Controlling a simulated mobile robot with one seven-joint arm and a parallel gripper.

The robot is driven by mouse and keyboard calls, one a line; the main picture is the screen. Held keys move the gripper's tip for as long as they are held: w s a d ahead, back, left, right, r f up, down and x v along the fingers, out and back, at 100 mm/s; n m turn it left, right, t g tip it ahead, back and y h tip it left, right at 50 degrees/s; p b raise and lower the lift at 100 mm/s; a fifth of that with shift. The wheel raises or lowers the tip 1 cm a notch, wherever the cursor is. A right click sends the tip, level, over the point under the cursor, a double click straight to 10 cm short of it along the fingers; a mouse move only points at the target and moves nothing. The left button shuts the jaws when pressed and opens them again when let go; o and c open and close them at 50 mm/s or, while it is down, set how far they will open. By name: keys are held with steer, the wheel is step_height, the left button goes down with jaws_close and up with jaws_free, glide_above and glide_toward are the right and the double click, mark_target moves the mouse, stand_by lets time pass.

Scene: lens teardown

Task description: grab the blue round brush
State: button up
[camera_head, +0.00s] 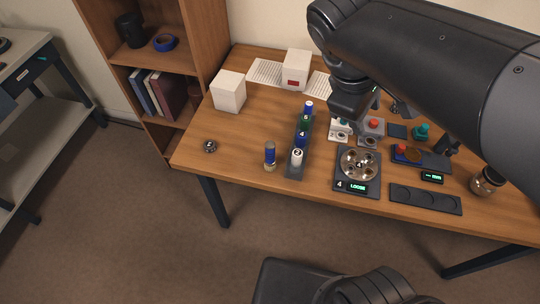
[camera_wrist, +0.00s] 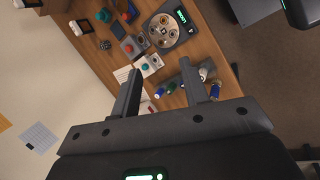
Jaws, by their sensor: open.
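The blue round brush (camera_head: 270,156) stands upright on the wooden table, left of the narrow rack, with a pale tan lower end. A blue piece beside the rack in the wrist view (camera_wrist: 215,90) appears to be the same brush, seen right of my right finger. My gripper (camera_wrist: 160,67) is open, with nothing between its fingers. In the head view it is above the back of the table, to the right of the brush and well apart from it. The arm hides part of the table's right side.
The rack (camera_head: 293,172) holds several blue, green and white cylinders close to the brush. A round dark part (camera_head: 210,146) lies to the left. White boxes (camera_head: 229,91) stand behind. A round metal fixture (camera_head: 359,164) sits to the right. The table's front edge is near the brush.

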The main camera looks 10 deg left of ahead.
mark_target(266, 163)
steer(key=s+a+r+n+t+h, duration=0.15)
steer(key=a+n+t, duration=0.25)
steer(key=a+n, duration=0.6)
steer(key=s+a+n+t+h, duration=0.15)
steer(key=a+n+t, duration=0.35)
steer(key=a, duration=0.9)
step_height(266, 163, down, 31)
steer(key=n, duration=0.1)
steer(key=shift+g+h, duration=0.3)
steer(key=shift+g, duration=0.1)
steer(key=x, duration=0.5)
steer(key=shift+w+r, duration=0.1)
steer(key=shift+w, duration=0.15)
steer(key=x, duration=0.5)
steer(key=shift+w+d+r, duration=0.1)
steer(key=shift+w+r, duration=0.2)
steer(key=shift+w, duration=0.1)
steer(key=c, duration=0.7)
